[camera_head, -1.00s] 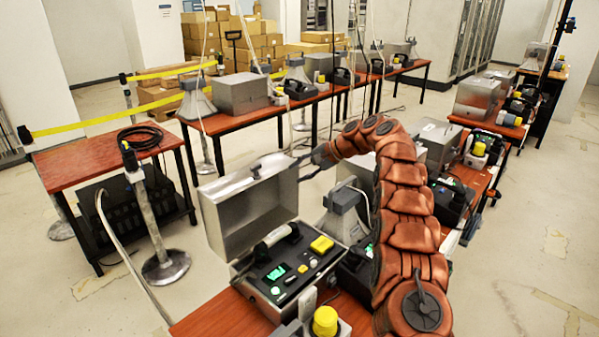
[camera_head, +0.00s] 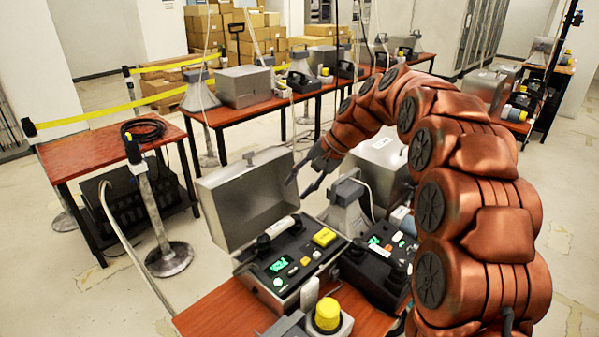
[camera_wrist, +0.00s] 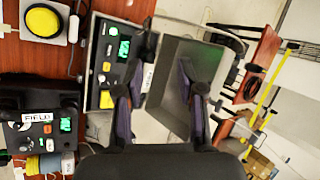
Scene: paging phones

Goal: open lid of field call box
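The call box (camera_head: 285,262) is a grey metal case with a dark panel, a handset, green displays and a yellow button, on the near red table. Its grey lid (camera_head: 245,197) stands raised, leaning back, with the inside showing; it also shows in the wrist view (camera_wrist: 183,85). My gripper (camera_head: 302,188) is just right of the lid, above the panel's rear. In the wrist view its fingers (camera_wrist: 161,105) are spread wide with nothing between them. Whether a finger touches the lid cannot be told. A label on the box is too small to read.
A black phone unit (camera_wrist: 38,125) labelled FIELD sits beside the box. A grey horn (camera_head: 347,212) stands behind it. A red table (camera_head: 95,155) with coiled cable and a barrier post (camera_head: 150,215) stand left, with open floor between.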

